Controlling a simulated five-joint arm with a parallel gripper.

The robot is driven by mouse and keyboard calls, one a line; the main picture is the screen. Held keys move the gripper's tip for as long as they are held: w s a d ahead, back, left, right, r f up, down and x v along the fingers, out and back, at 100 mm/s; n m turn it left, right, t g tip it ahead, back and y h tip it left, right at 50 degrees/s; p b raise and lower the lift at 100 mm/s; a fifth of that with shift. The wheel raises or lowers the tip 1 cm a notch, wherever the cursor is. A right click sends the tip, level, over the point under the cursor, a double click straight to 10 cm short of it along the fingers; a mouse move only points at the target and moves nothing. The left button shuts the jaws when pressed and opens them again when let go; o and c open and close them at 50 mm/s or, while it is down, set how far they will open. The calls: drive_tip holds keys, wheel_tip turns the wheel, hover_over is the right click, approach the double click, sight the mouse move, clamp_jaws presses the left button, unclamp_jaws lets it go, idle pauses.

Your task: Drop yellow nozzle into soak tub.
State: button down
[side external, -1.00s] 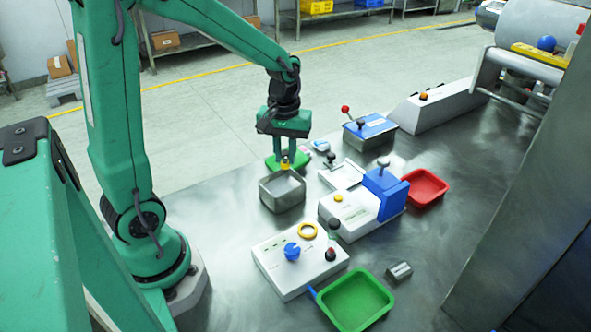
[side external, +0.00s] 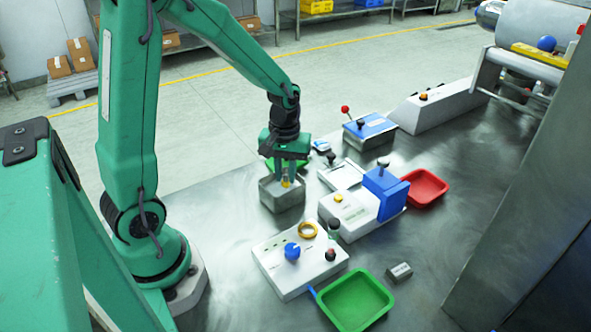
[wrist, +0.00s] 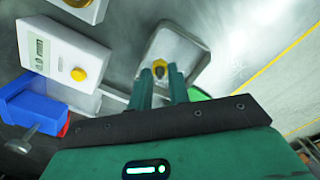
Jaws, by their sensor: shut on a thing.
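The yellow nozzle (side external: 286,181) is between the fingertips of my gripper (side external: 284,179), which is shut on it. The soak tub (side external: 281,206) is a square grey metal tub on the table. My gripper points down over the tub, with the nozzle at its opening; I cannot tell exactly how deep it sits. In the wrist view, the nozzle (wrist: 159,66) shows as a small dark and yellow tip between the fingers, in front of the tub's rim (wrist: 192,47).
A white panel with a blue knob (side external: 292,250) stands in front of the tub. A white and blue device (side external: 378,195) stands to its right. A green tray (side external: 354,300) and a red tray (side external: 424,187) are farther off. A green item (side external: 300,163) lies behind the tub.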

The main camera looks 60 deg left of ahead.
sight(286, 177)
drive_tip(key=c, duration=1.2)
unclamp_jaws()
drive_tip(key=shift+c, duration=0.2)
drive_tip(key=shift+r, duration=0.2)
wheel_tip(286, 177, up, 7)
drive_tip(key=shift+f, duration=0.1)
drive_tip(key=shift+r, duration=0.35)
